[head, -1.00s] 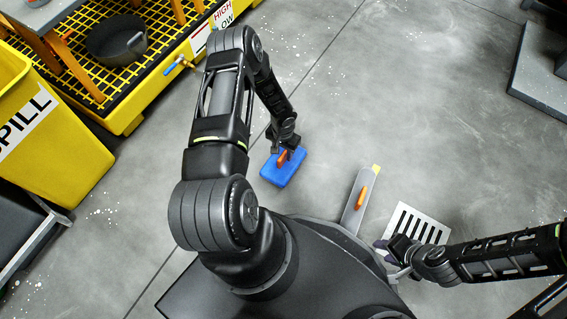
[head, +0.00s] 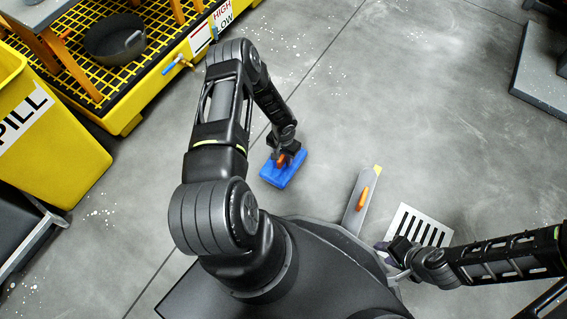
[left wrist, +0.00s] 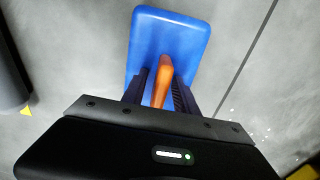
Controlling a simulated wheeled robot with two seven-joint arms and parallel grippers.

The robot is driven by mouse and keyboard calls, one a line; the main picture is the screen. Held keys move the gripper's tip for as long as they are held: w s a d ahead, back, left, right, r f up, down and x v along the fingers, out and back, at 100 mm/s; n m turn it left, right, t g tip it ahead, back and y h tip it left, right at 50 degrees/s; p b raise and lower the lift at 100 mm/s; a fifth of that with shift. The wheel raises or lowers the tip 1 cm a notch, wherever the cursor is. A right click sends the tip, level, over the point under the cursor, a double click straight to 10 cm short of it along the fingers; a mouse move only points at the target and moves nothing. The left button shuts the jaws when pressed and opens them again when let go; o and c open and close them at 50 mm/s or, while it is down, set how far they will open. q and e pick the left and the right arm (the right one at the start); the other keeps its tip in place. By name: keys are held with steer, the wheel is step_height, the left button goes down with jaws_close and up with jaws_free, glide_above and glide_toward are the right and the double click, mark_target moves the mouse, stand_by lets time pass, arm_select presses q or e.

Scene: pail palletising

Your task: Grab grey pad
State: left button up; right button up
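A blue block-shaped pad (head: 272,177) with an orange handle (head: 283,160) lies on the grey floor. It also shows in the left wrist view (left wrist: 168,38). My left gripper (left wrist: 160,88) is over it, with its fingers on either side of the orange handle (left wrist: 162,78); they look open, with a narrow gap. A long grey plate (head: 352,215) with an orange handle (head: 363,196) and a yellow tip lies to the right. My right gripper (head: 390,250) is beside a slotted plate; its fingers are too small to read.
A pale slotted plate (head: 408,222) lies near my right gripper. A yellow bin (head: 60,150) and a yellow spill pallet (head: 125,115) with a dark pan (head: 115,45) stand at the left. A grey slab (head: 535,75) is at the upper right. The middle floor is clear.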

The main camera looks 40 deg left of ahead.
arm_select(q)
jaws_close()
stand_by(1.2)
